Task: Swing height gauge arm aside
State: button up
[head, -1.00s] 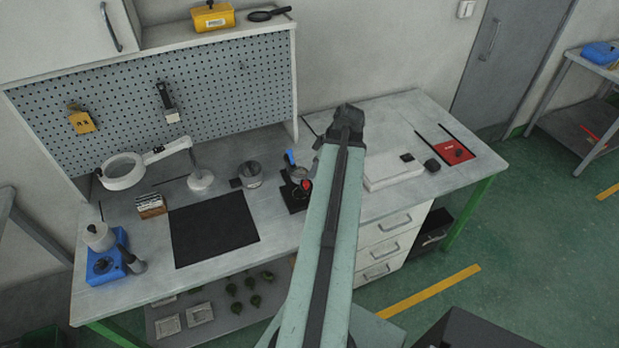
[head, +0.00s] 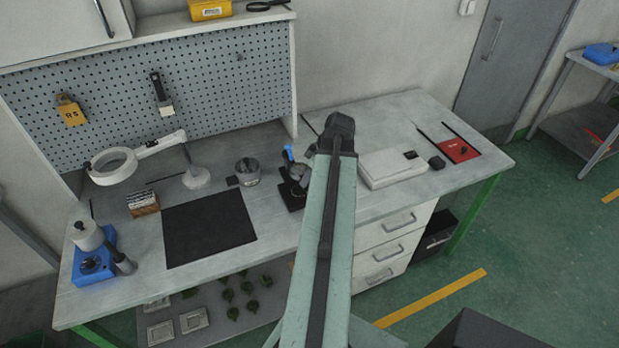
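A small device with a blue-topped upright and a dark base (head: 292,184) stands near the middle of the bench, just left of my arm. It may be the height gauge, but it is too small and partly covered to be sure, and I cannot make out its swing arm. My own pale green arm rises from the bottom of the head view to a dark joint above the bench and covers what lies behind it. My gripper does not show; it seems hidden behind the arm.
A magnifier lamp (head: 112,168), black mat (head: 208,228), metal cup (head: 247,172) and blue wax pot unit (head: 95,258) occupy the bench's left side. A white slab (head: 388,170) and red pad (head: 459,150) lie right. Bare bench (head: 395,110) lies behind the slab.

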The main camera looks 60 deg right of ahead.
grip_shut()
dwell(1.2)
